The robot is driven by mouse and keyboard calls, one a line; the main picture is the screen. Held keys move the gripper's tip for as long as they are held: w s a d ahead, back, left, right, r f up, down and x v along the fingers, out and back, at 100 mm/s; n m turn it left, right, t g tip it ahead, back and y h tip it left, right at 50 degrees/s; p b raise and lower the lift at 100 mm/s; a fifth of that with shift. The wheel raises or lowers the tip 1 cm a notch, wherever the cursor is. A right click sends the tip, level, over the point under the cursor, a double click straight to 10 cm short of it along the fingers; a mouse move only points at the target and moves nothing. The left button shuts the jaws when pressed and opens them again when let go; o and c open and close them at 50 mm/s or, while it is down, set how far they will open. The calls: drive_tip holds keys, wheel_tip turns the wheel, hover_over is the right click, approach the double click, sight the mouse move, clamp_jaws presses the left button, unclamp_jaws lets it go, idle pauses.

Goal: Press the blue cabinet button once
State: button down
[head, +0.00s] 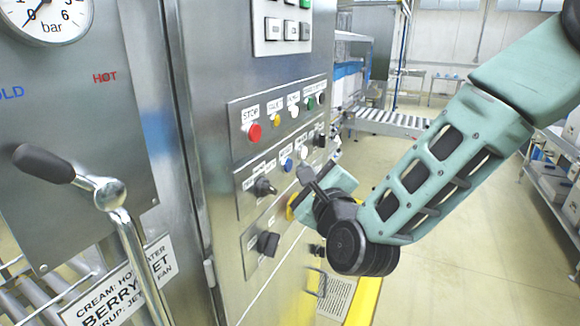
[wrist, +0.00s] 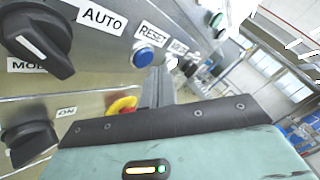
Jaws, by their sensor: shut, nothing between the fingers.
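The blue button (head: 287,164) sits on the steel cabinet's middle control plate. In the wrist view the blue button (wrist: 143,57) has a pale ring and a RESET label above it. My gripper (head: 306,175) is shut and empty, its dark fingers pointing at the cabinet just right of and below the blue button. In the wrist view my gripper (wrist: 161,82) shows its finger ends close below and right of the button. I cannot tell whether they touch the panel; the button itself looks uncovered.
A black AUTO selector knob (head: 264,187) is left of the button, with another black knob (head: 268,243) below. A yellow-and-red knob (wrist: 122,105) lies close under my fingers. The red stop button (head: 254,132) is above. A lever handle (head: 45,163) sticks out at left. Open floor lies right.

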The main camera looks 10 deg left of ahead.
drive_tip(key=shift+s+d+b, duration=0.2)
drive_tip(key=shift+s+d, duration=0.1)
drive_tip(key=shift+d, duration=0.5)
drive_tip(key=shift+s+d+b, duration=0.15)
drive_tip(key=shift+s+d, duration=0.1)
drive_tip(key=shift+d, duration=0.5)
drive_tip(key=shift+s+d+b, duration=0.2)
drive_tip(key=shift+s+d, duration=0.1)
drive_tip(key=shift+d, duration=0.5)
drive_tip(key=s+a+f+n+g, duration=0.1)
drive_tip(key=s+f+n+g, duration=0.85)
drive_tip(key=n, duration=0.65)
drive_tip(key=s+d+n+g+h, duration=0.3)
drive_tip(key=s+d+n, duration=0.3)
drive_tip(key=s, duration=0.3)
drive_tip(key=s+d+n+g+h+b, duration=0.1)
drive_tip(key=s+d+n+g+h, duration=0.3)
drive_tip(key=s+d+n, duration=0.3)
drive_tip(key=s, duration=0.3)
drive_tip(key=shift+s+f+g, duration=0.2)
drive_tip(key=shift+f+g, duration=0.05)
drive_tip(key=shift+g, duration=0.1)
drive_tip(key=shift+d, duration=0.1)
